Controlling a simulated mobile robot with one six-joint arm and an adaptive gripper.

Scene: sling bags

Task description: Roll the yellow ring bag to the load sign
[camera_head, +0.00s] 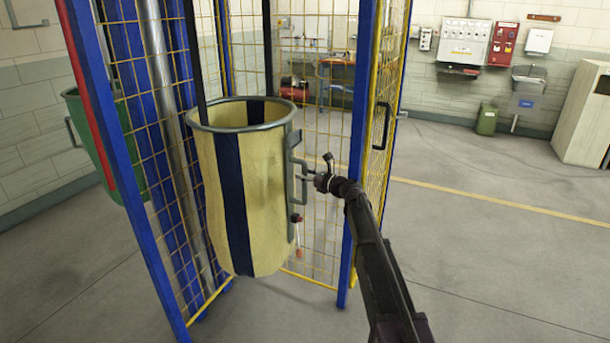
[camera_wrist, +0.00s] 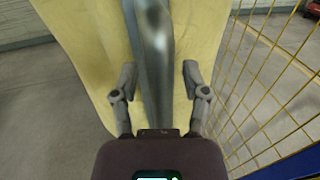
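The yellow ring bag (camera_head: 212,180) hangs from black straps inside a wire cage in the head view. It has dark blue stripes, a grey metal ring (camera_head: 240,128) at its top and a grey handle (camera_head: 293,165) on its right side. My gripper (camera_head: 318,172) is at the right of this handle. In the wrist view my gripper (camera_wrist: 157,82) is open, with one finger on each side of the grey upright bar (camera_wrist: 152,45). There are gaps between bar and fingers. Yellow cloth (camera_wrist: 90,40) lies behind it. I see no load sign.
Blue posts (camera_head: 361,130) and yellow mesh panels stand around the bag, close to my arm. A green bag (camera_head: 92,140) hangs at the left. A yellow line (camera_head: 490,203) crosses the open floor at the right. A white cabinet (camera_head: 587,120) stands far right.

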